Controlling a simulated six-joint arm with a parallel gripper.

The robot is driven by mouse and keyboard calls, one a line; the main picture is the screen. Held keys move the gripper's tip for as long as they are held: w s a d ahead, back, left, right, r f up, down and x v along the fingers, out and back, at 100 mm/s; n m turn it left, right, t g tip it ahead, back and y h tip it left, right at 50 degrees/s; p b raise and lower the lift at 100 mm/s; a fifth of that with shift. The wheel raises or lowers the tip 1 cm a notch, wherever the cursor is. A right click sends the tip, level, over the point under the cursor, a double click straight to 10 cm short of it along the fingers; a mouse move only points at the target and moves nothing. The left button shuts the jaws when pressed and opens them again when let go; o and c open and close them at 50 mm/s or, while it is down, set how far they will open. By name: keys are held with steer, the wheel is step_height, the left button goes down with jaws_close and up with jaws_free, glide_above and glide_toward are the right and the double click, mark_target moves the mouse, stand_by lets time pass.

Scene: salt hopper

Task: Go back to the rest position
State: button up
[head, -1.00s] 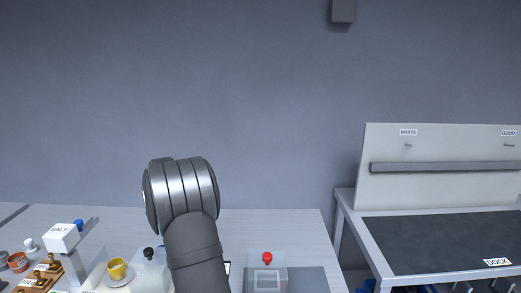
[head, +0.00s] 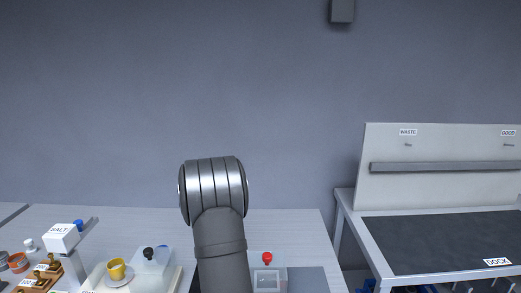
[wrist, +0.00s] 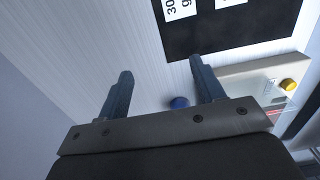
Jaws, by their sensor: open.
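My gripper (wrist: 160,85) shows in the wrist view with its two dark fingers apart and nothing between them gripped. It hangs above a pale, ribbed tabletop (wrist: 75,50). In the head view my arm rises from the bottom middle and its gripper is out of sight. The white salt hopper (head: 62,238), labelled SALT, stands at the left of the table.
A yellow cup (head: 117,270) on a saucer and a clear container with a black knob (head: 148,254) stand left of my arm. A red-knobbed box (head: 267,260) is close on its right. A black panel (wrist: 230,28) and a blue round thing (wrist: 179,103) lie below the gripper. A dock bench (head: 430,240) stands right.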

steer(key=a+f, duration=0.1)
steer(key=a, duration=0.1)
steer(key=a+f, duration=0.1)
steer(key=a, duration=0.1)
steer(key=w+a+f, duration=0.1)
steer(key=a+f, duration=0.1)
steer(key=shift+a, duration=0.2)
steer(key=shift+r, duration=0.1)
stand_by(1.0)
